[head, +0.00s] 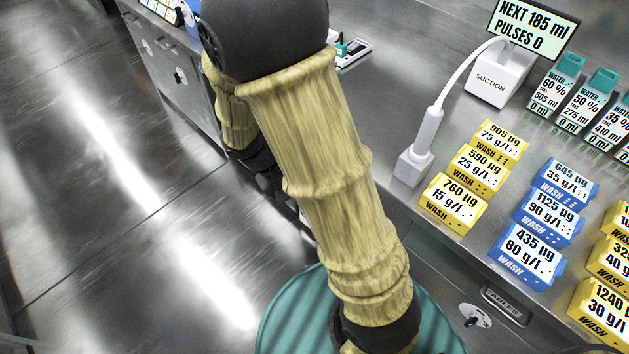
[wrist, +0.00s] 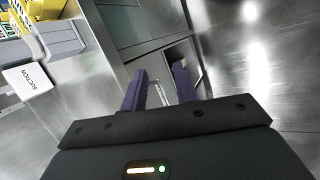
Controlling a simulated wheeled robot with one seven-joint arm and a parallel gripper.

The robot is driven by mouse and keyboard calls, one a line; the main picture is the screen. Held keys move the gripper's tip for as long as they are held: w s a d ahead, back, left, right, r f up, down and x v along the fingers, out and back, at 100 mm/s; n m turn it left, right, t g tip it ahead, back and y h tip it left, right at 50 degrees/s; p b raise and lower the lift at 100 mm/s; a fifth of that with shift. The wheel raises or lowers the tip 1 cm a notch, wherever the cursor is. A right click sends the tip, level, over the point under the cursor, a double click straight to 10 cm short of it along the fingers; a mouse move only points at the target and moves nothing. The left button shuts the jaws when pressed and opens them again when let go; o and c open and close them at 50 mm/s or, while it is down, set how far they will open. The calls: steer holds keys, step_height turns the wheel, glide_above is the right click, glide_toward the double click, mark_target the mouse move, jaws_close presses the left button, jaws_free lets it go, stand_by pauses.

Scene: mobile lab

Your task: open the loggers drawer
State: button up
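In the wrist view my gripper (wrist: 160,88) has two purple fingers set apart, facing the metal cabinet front (wrist: 150,22). A pale handle-like bar (wrist: 159,94) shows between the fingertips; I cannot tell whether either finger touches it. Just beyond the right finger is a dark recess (wrist: 181,52) in the cabinet front; I cannot tell whether it is a drawer gap. No loggers label is readable. In the head view my arm covers the middle of the cabinet front and hides my fingers.
The steel counter (head: 400,95) holds a suction unit (head: 495,75), yellow wash boxes (head: 453,203), blue wash boxes (head: 528,255) and water bottles (head: 556,88). A labelled drawer handle (head: 506,305) and a round dial (head: 475,316) are at the lower right. Open floor (head: 110,200) lies left.

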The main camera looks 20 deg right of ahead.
steer(key=w+a+f+n+t+h+b, duration=0.1)
steer(key=w+a+f+t+h+b, duration=0.1)
steer(key=w+f+b, duration=0.4)
steer(key=w+a+f+n+t+h+b, duration=0.1)
steer(key=w+a+f+t+h+b, duration=0.2)
steer(key=f+b, duration=0.6)
steer(key=w+f+t+h, duration=0.1)
steer(key=w+t+h, duration=0.1)
steer(key=w+h, duration=0.1)
steer(key=shift+a+f+n+h, duration=0.25)
steer(key=shift+f+n+h, duration=0.05)
steer(key=shift+f, duration=0.1)
steer(key=shift+b+x, duration=1.85)
steer(key=shift+x, duration=6.9)
steer(key=shift+w+r, duration=0.1)
jaws_close()
